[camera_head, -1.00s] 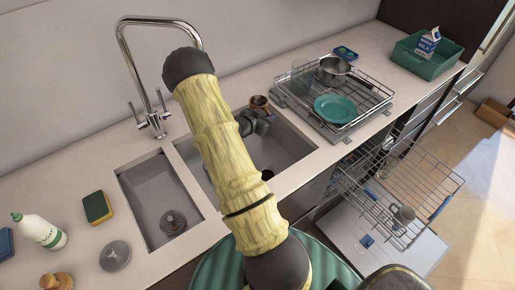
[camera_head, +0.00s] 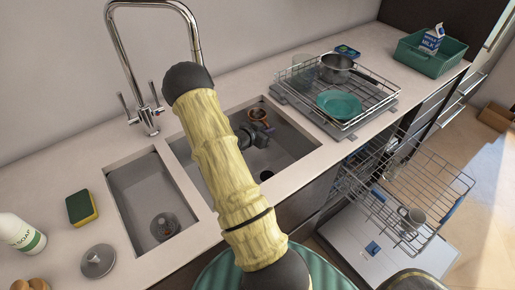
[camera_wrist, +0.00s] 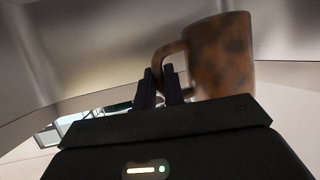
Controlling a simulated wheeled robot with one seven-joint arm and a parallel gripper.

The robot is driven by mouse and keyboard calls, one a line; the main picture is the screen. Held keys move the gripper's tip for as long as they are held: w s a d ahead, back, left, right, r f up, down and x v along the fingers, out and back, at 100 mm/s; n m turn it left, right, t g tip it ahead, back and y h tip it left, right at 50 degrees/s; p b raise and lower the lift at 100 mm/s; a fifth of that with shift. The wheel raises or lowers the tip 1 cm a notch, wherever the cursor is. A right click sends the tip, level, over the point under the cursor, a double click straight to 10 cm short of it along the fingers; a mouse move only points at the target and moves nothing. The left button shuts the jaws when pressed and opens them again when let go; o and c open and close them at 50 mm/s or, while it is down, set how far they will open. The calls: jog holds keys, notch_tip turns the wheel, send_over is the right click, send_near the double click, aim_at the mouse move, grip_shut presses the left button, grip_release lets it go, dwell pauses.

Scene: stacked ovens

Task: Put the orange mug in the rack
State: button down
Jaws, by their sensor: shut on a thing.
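The orange-brown mug (camera_head: 258,115) is at the back of the large sink basin in the head view. In the wrist view the mottled mug (camera_wrist: 222,55) looks upright, with its handle to the left. My gripper (camera_wrist: 163,86) is shut on that handle. In the head view my gripper (camera_head: 261,128) is small and partly hidden by my arm. A wire dish rack (camera_head: 372,108) stands on the counter right of the sink, holding a teal plate (camera_head: 339,104), a pot (camera_head: 336,68) and a clear glass (camera_head: 303,70). Whether the mug touches the sink is unclear.
The large sink basin (camera_head: 293,143) has raised walls around the mug. A tall faucet (camera_head: 151,118) stands behind it, left. Below the counter, a pulled-out dishwasher rack (camera_head: 440,185) holds a grey mug (camera_head: 411,218). A green bin (camera_head: 425,54) stands beyond the dish rack.

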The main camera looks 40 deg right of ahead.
jog(key=shift+f, duration=2.85)
jog(key=shift+f+p, duration=0.35)
jog(key=shift+f, duration=1.75)
jog(key=shift+f, duration=0.15)
jog(key=c, duration=1.5)
grip_release()
